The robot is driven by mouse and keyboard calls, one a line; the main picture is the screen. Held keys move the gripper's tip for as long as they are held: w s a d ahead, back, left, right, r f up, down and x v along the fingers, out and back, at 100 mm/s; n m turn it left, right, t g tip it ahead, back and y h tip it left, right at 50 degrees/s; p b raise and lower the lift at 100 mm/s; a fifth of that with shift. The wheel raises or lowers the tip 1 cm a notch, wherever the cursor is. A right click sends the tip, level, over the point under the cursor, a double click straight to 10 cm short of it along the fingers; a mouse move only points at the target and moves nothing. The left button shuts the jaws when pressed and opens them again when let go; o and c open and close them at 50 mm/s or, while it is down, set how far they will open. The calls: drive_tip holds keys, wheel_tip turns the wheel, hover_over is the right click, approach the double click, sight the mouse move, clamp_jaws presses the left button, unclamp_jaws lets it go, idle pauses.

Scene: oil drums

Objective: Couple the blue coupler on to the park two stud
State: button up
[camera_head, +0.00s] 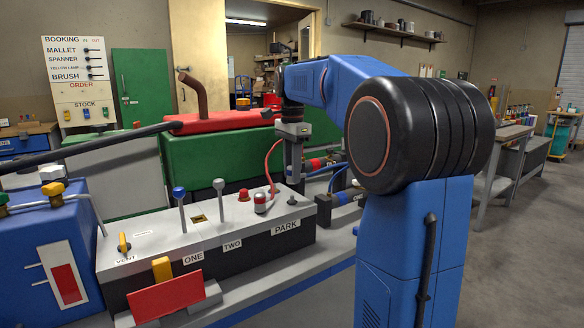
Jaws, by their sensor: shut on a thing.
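My gripper (294,172) points straight down over the right end of the grey-topped box marked PARK (250,243). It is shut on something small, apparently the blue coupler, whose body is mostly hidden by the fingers. A blue hose (337,178) shows just right of the gripper. A dark stud (292,200) stands on the box top below the fingertips, with a small gap seen between them. A red and silver coupler (260,203) with a red hose (268,165) sits on the box to the left of that stud. I cannot read which stud is park two.
A red knob (244,194), a grey-knobbed lever (220,190) and a blue-knobbed lever (180,200) stand left of the couplers. A green tank (215,165) is behind the box. My arm covers the right middle.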

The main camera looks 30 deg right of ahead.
drive_tip(key=shift+f, duration=0.65)
drive_tip(key=shift+f, duration=0.6)
drive_tip(key=shift+f, duration=0.25)
drive_tip(key=shift+f, duration=0.25)
idle(0.4)
drive_tip(key=shift+f, duration=0.35)
drive_tip(key=shift+f, duration=0.85)
idle(1.1)
drive_tip(key=o, duration=1.2)
drive_tip(key=shift+o, duration=0.2)
